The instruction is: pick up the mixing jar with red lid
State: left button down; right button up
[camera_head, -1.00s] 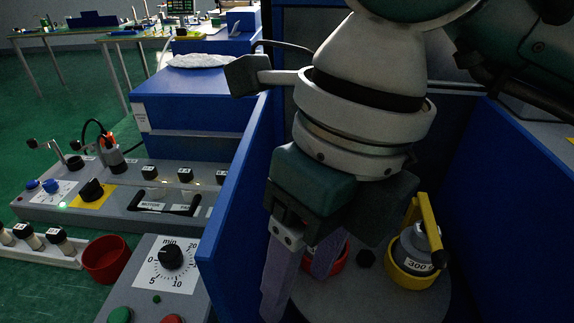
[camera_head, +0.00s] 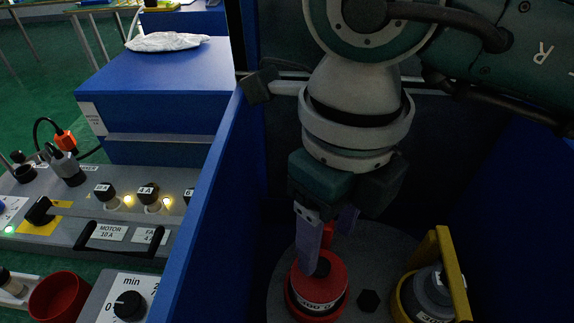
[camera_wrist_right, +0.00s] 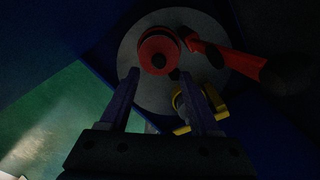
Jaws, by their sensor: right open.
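The mixing jar with red lid (camera_head: 322,290) stands on a round grey plate inside the blue-walled bay, low in the head view. Its round red top and dark knob show in the right wrist view (camera_wrist_right: 158,48), just ahead of my fingertips. My right gripper (camera_head: 328,238) is open, with its two pale purple fingers pointing down above the jar. In the wrist view the fingers (camera_wrist_right: 158,76) are spread with nothing held between them. In the head view a finger overlaps the jar's knob; I cannot tell whether they touch. My left gripper is not in view.
A grey jar (camera_head: 433,290) in a yellow holder (camera_head: 444,255) stands right of the red jar. Blue bay walls (camera_head: 205,210) rise on both sides. A control panel (camera_head: 75,205) lies left.

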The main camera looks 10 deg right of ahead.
aim_at(322, 265)
notch_tip(322, 265, down, 5)
jog(key=shift+a+f, duration=0.1)
jog(key=shift+f, duration=0.1)
grip_shut()
dwell(0.5)
jog(key=shift+r, duration=0.1)
dwell(0.8)
